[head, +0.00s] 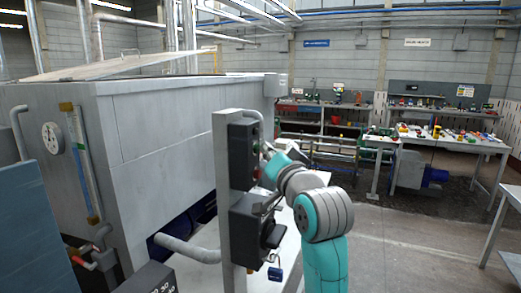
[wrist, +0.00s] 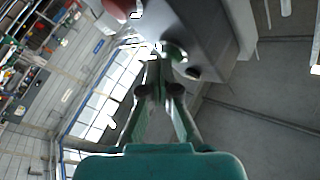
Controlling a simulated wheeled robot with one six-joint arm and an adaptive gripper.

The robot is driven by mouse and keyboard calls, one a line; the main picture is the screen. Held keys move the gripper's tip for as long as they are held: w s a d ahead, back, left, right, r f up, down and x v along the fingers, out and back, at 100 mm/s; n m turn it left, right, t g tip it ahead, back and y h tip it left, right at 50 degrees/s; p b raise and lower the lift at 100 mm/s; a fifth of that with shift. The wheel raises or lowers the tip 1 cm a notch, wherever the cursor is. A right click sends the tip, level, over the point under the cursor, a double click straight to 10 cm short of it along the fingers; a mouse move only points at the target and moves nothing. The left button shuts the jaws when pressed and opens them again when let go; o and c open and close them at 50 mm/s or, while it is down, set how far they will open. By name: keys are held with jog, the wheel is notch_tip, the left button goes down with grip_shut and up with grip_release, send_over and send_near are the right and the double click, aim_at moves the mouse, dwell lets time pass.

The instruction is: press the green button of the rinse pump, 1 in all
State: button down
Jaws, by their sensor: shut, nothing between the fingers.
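The grey control box (head: 242,155) is mounted on an upright post in the middle of the head view, with its buttons on the right-hand face. In the wrist view the green button (wrist: 178,53) shows on the box face (wrist: 208,30), just beyond my fingertips. A large red button (wrist: 117,8) is at the top edge and a small dark knob (wrist: 193,73) is beside the green one. My gripper (wrist: 157,62) is shut and empty, its tips close to the green button; I cannot tell whether they touch. In the head view my arm largely hides the fingertips.
A black switch box (head: 250,222) with a hanging padlock (head: 275,274) is lower on the same post (head: 226,190). A large grey tank (head: 160,135) fills the left. Workbenches (head: 455,140) with tools stand at the back right. The floor (head: 400,235) right of my arm is open.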

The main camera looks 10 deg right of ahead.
jog(key=shift+s+d, duration=0.5)
jog(key=shift+d, duration=0.15)
jog(key=shift+s+d, duration=0.75)
jog(key=shift+d, duration=0.3)
jog(key=shift+s+d, duration=0.7)
jog(key=shift+d, duration=0.3)
